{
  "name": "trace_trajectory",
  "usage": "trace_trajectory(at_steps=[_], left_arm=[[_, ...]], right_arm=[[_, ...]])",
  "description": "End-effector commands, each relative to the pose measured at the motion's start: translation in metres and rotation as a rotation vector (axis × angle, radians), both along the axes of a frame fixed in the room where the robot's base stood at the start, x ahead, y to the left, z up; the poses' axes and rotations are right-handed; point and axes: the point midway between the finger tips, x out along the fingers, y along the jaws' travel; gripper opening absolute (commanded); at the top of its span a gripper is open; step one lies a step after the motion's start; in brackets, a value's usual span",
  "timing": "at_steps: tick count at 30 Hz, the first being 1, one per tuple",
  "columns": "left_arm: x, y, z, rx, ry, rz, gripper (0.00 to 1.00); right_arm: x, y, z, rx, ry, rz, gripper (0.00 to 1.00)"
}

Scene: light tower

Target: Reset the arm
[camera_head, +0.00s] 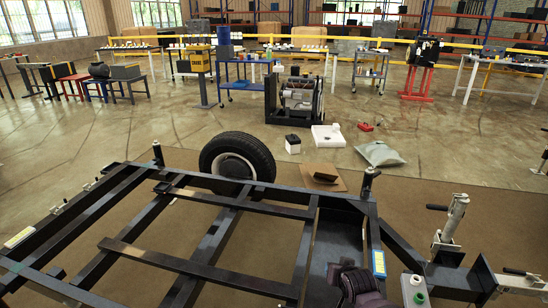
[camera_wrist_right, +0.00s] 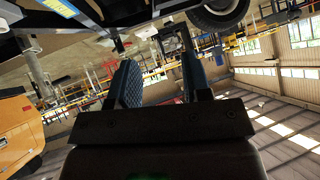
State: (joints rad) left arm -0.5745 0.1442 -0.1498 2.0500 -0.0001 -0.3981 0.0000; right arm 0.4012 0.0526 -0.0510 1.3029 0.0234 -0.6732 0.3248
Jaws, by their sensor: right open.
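My right gripper (camera_wrist_right: 160,78) shows in the right wrist view. Its two fingers with dark blue ribbed pads stand apart, with nothing between them. The black trailer frame (camera_head: 165,262) of the light tower fills the lower part of the head view. A wheel (camera_head: 237,158) stands at its far side. A jack (camera_head: 452,220) with a crank stands at its right end.
A machine (camera_head: 298,98), a white box (camera_head: 328,136), a cardboard sheet (camera_head: 327,184) and a grey bag (camera_head: 380,153) are on the floor beyond. Workbenches line the back.

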Motion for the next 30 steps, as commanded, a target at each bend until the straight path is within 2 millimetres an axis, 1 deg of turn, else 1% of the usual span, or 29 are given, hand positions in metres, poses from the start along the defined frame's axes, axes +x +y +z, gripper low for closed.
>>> trace_trajectory(at_steps=[1,4,8,9,11,16,20,21,23,24,27,30], left_arm=[[-0.001,0.0,0.0,0.0,0.002,0.002,0.55],[-0.002,0.0,0.0,0.0,0.002,0.002,0.55],[0.0,0.0,0.002,0.0,-0.002,0.001,0.55],[0.0,0.0,0.002,0.0,-0.003,0.0,0.55],[0.001,0.0,0.003,0.0,-0.005,0.0,0.55],[0.004,0.0,0.006,0.0,-0.012,-0.002,0.55],[0.005,0.0,0.007,0.0,-0.015,-0.003,0.55],[0.005,0.0,0.007,0.0,-0.016,-0.003,0.55],[0.006,0.0,0.008,0.001,-0.017,-0.004,0.55],[0.006,0.0,0.008,0.001,-0.017,-0.004,0.55],[0.006,0.0,0.008,0.002,-0.017,-0.005,0.55],[0.006,0.0,0.009,0.003,-0.017,-0.005,0.55]], right_arm=[[-0.013,-0.007,0.007,-0.033,-0.055,0.025,0.44],[-0.039,-0.017,0.024,-0.104,-0.163,0.074,0.44],[-0.079,-0.029,0.04,-0.182,-0.263,0.115,0.44],[-0.093,-0.033,0.044,-0.203,-0.287,0.123,0.44],[-0.113,-0.038,0.05,-0.23,-0.315,0.132,0.44],[-0.175,-0.051,0.059,-0.273,-0.354,0.14,0.44],[-0.224,-0.06,0.058,-0.28,-0.336,0.13,0.44],[-0.239,-0.063,0.056,-0.281,-0.32,0.128,0.44],[-0.263,-0.067,0.05,-0.282,-0.291,0.124,0.44],[-0.278,-0.07,0.045,-0.282,-0.268,0.122,0.44],[-0.313,-0.077,0.027,-0.284,-0.198,0.117,0.44],[-0.34,-0.082,0.012,-0.286,-0.143,0.111,0.44]])
